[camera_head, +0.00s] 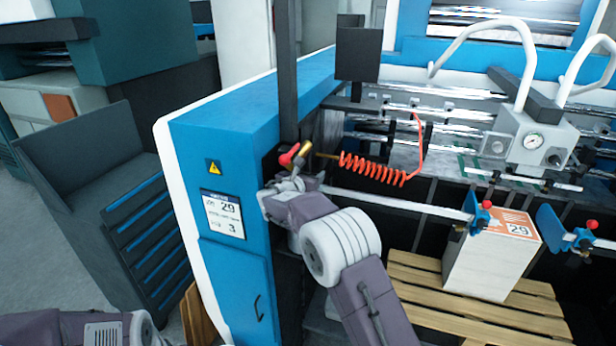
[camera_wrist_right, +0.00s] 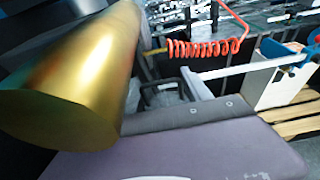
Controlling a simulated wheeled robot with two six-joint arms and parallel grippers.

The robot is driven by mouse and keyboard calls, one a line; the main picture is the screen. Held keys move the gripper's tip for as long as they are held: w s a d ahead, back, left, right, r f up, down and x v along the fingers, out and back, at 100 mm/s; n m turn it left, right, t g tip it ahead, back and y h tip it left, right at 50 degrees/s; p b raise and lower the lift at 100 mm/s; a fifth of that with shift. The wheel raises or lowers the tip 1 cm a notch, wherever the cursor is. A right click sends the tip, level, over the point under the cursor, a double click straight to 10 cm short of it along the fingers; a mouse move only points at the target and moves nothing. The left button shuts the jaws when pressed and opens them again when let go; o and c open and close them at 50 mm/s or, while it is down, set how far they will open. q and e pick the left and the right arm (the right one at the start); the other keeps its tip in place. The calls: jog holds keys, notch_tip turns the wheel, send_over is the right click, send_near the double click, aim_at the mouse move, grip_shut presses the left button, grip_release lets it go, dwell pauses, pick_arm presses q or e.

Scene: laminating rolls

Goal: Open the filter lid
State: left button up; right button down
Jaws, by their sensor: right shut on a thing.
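My right gripper (camera_head: 287,184) is at the recess in the inner edge of the blue machine housing. It is shut on a part there, seemingly the filter lid, but its fingertips and the held part are largely hidden. A brass-coloured cylinder (camera_head: 306,152) and a red handle (camera_head: 289,157) sit just above the gripper. In the right wrist view a large gold cylinder (camera_wrist_right: 75,80) fills the upper left, very near the camera. Whether the lid is open cannot be told. My left arm shows at the lower left of the head view, with its gripper out of view.
A coiled red hose (camera_head: 372,168) hangs right of the gripper, also in the right wrist view (camera_wrist_right: 205,48). The blue housing (camera_head: 225,115) is on the left. A labelled white stack (camera_head: 490,260) stands on a wooden pallet (camera_head: 420,290). A dark drawer cabinet (camera_head: 85,200) stands far left.

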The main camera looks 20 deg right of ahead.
jog(key=shift+d+r, duration=0.1)
jog(key=shift+r, duration=0.1)
jog(key=c, duration=0.9)
grip_release()
jog(key=shift+o, duration=1)
jog(key=shift+w+d+f, duration=0.1)
jog(key=shift+d+f, duration=0.05)
jog(key=b+v, duration=0.3)
jog(key=v, duration=0.6)
jog(key=shift+f, duration=0.15)
